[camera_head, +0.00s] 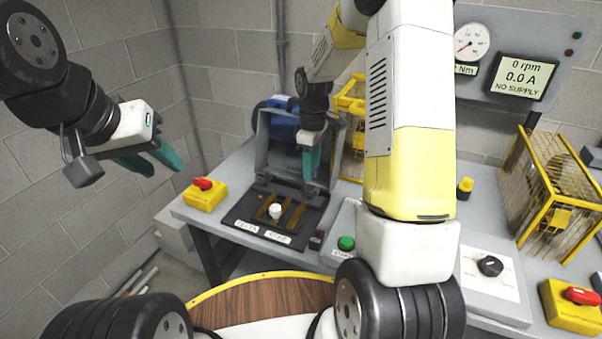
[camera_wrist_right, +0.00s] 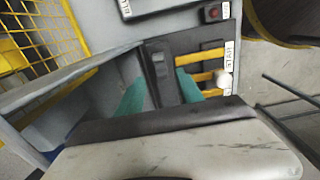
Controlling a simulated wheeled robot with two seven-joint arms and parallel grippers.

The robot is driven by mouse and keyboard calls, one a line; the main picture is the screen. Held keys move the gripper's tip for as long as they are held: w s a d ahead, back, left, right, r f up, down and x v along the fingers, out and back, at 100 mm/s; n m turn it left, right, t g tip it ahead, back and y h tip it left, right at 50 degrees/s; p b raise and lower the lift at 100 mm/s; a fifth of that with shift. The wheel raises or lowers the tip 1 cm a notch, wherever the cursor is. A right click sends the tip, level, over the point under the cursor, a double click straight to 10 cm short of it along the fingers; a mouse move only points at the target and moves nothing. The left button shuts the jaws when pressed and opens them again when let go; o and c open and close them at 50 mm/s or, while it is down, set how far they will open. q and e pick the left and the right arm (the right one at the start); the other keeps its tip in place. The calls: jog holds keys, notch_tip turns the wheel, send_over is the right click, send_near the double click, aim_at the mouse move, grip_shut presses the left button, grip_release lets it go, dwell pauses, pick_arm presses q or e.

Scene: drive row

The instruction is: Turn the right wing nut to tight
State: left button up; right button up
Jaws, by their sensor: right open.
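I cannot make out the right wing nut in either view. A black terminal board (camera_head: 240,213) marked DELTA and STAR lies on the bench, with brass bars (camera_head: 291,214) and a white knob (camera_head: 275,210). The bars show in the right wrist view (camera_wrist_right: 203,77), as does the white knob (camera_wrist_right: 224,81). My right gripper (camera_head: 310,170) points down at the board's back right, in front of the grey housing. In the right wrist view its teal fingers (camera_wrist_right: 160,88) are apart, with a dark grey part between them. My left gripper (camera_head: 163,167) is open and empty, left of the bench.
A grey open-fronted housing (camera_head: 262,150) stands behind the board. A yellow box with a red switch (camera_head: 204,195) is at left, a green button (camera_head: 346,243) at right. Yellow cages (camera_head: 545,185) stand further right. The display (camera_head: 522,77) reads 0 rpm, NO SUPPLY.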

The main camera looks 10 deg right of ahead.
aim_at(311, 187)
notch_tip(311, 187, down, 7)
jog(key=shift+f, duration=0.2)
dwell(0.3)
grip_shut()
